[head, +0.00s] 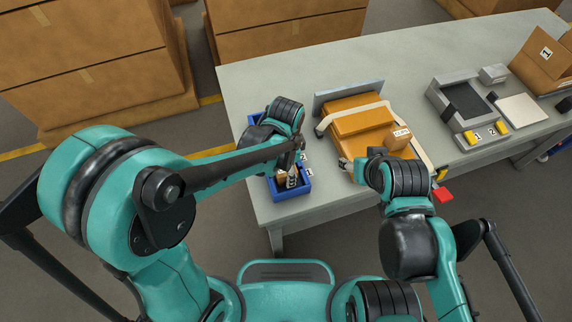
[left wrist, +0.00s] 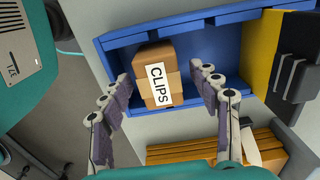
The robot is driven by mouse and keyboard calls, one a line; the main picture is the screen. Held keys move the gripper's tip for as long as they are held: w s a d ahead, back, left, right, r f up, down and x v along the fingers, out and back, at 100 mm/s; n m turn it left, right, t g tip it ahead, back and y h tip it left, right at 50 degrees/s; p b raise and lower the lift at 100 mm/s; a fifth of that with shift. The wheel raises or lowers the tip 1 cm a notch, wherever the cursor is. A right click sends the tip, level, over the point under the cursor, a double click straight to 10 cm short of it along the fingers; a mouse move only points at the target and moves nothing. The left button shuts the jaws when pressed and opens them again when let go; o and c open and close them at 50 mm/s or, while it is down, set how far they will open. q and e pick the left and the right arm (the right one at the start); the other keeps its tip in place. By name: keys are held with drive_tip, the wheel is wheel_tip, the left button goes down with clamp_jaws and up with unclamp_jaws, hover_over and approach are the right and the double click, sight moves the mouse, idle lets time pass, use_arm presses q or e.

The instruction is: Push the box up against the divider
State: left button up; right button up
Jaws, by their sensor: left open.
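The box is a small brown carton (left wrist: 160,72) with a white CLIPS label, standing in a blue bin (left wrist: 215,40) in the left wrist view. In the head view the blue bin (head: 293,192) is at the near left of the table, partly hidden by my left arm. My left gripper (head: 292,162) is over it; in the left wrist view its open fingers (left wrist: 165,82) are on either side of the carton, with a clear gap on the right.
A strapped orange stack (head: 358,115) stands right of the bin, with a small labelled carton (head: 398,138) on it. A grey tray (head: 458,98) and an open carton (head: 545,62) are farther right. A yellow face (left wrist: 262,68) and a dark block (left wrist: 295,72) show right of the carton.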

use_arm(q)
drive_tip(key=shift+f, duration=0.1)
drive_tip(key=c, duration=1.3)
drive_tip(key=shift+o, duration=0.2)
drive_tip(key=shift+w, duration=0.1)
